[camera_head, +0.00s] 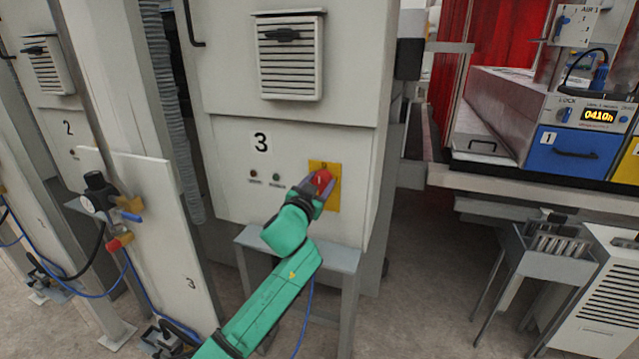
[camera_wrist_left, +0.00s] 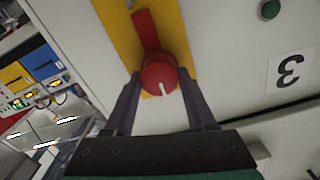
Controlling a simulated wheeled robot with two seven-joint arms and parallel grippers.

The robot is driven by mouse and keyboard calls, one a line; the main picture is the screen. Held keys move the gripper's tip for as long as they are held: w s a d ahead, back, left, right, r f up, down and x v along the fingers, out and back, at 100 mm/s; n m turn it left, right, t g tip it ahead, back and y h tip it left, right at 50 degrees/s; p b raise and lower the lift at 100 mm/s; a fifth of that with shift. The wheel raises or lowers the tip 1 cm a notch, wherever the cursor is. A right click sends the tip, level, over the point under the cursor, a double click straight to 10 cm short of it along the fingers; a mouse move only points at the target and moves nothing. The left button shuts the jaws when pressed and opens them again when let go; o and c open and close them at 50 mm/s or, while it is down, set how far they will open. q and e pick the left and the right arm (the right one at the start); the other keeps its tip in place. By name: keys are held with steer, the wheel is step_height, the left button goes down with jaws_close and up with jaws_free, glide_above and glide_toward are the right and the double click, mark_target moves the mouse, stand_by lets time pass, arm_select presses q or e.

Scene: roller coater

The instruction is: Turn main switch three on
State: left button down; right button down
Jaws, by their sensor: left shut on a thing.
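Main switch three is a red rotary knob (camera_head: 322,180) on a yellow plate (camera_head: 334,200), low on the front of the cabinet marked 3 (camera_head: 228,120). In the left wrist view the red knob (camera_wrist_left: 160,76) shows a white mark on its face, and a red handle part runs up the yellow plate (camera_wrist_left: 176,30). My left gripper (camera_head: 316,186) is at the switch. In the left wrist view its two dark fingers (camera_wrist_left: 161,92) stand on both sides of the knob, shut on it. My right gripper is in neither view.
A grey stand (camera_head: 300,252) is under the switch, below my left arm. Two small indicator lamps (camera_head: 264,175) sit left of the switch. A pressure regulator (camera_head: 104,200) with blue hoses is on a panel at left. A blue drawer unit (camera_head: 572,150) stands at right.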

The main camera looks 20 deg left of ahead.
arm_select(q)
steer(key=m, duration=0.4)
steer(key=shift+p, duration=0.35)
steer(key=m, duration=0.4)
steer(key=shift+d+f+m+p, duration=0.1)
steer(key=shift+m+p, duration=0.2)
steer(key=shift+p, duration=0.1)
steer(key=m, duration=0.4)
steer(key=shift+f+m+p, duration=0.1)
steer(key=shift+m+p, duration=0.2)
steer(key=shift+p, duration=0.1)
steer(key=shift+f+m+p, duration=0.15)
steer(key=shift+m+p, duration=0.3)
steer(key=shift+m, duration=1.75)
steer(key=shift+c, duration=1.1)
jaws_free()
